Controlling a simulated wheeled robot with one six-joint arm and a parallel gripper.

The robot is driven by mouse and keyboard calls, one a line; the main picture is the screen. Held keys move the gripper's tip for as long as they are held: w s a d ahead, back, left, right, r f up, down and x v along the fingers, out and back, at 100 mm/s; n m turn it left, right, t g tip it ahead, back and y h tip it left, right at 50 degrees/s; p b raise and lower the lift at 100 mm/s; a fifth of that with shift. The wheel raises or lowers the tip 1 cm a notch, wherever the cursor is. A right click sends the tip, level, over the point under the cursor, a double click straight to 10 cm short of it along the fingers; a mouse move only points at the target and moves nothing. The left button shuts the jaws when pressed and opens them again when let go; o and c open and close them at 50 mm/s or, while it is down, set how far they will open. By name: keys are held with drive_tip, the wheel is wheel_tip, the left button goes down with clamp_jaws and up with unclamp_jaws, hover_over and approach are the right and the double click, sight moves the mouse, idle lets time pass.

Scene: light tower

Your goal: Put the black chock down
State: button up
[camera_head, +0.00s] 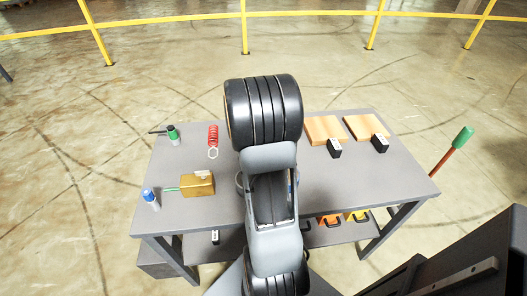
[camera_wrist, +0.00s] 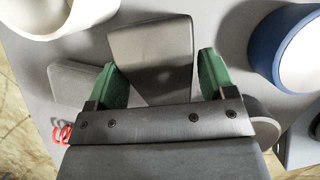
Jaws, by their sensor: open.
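A dark grey-black block, seemingly the black chock (camera_wrist: 152,42), lies on the grey table top in the wrist view, just ahead of my gripper. My gripper (camera_wrist: 160,75) is open, its two green fingers apart. The block's near end shows between the fingers, with a gap at the right finger. I cannot tell whether the left finger touches it. In the head view my arm covers the middle of the grey table (camera_head: 215,222), so my fingers and this block are hidden there.
The wrist view shows a white ring-like thing (camera_wrist: 45,14), a blue-rimmed round thing (camera_wrist: 262,45) and another grey block (camera_wrist: 72,82) close by. The head view shows a brass box (camera_head: 198,185), red coil (camera_head: 213,136), blue-capped bottle (camera_head: 150,197) and two wooden blocks (camera_head: 324,128) (camera_head: 365,126).

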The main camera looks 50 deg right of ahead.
drive_tip(key=x, duration=0.2)
drive_tip(key=shift+d+f, duration=0.15)
drive_tip(key=shift+f, duration=0.1)
drive_tip(key=c, duration=0.9)
drive_tip(key=shift+r, duration=0.1)
drive_tip(key=shift+c, duration=0.9)
drive_tip(key=shift+r, duration=0.1)
